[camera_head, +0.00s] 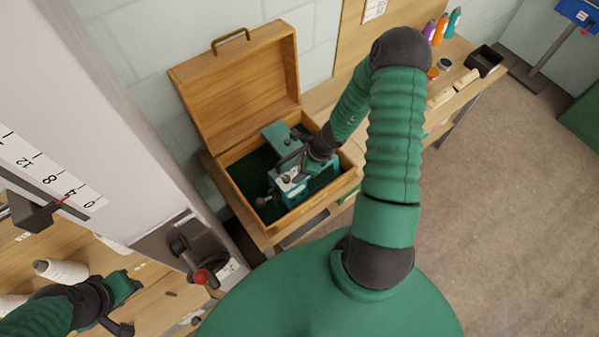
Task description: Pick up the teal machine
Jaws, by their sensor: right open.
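The teal machine (284,138) sits inside an open wooden box (232,194) with a dark green lining. It has teal and light metal parts and a knob at its lower left. My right gripper (291,168) is open and reaches down into the box at the machine, hiding part of it. I cannot tell whether the fingers touch it. My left gripper (122,308) is at the lower left over a wooden table, away from the box. Its fingers are too unclear to tell open from shut.
The box lid (238,75) stands raised behind. A white column with a scale (45,172) and a red-knobbed lever (200,277) stand left of the box. White cones (62,271) lie near my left gripper. Coloured bottles (441,28) and a black tray (484,60) are at the back right.

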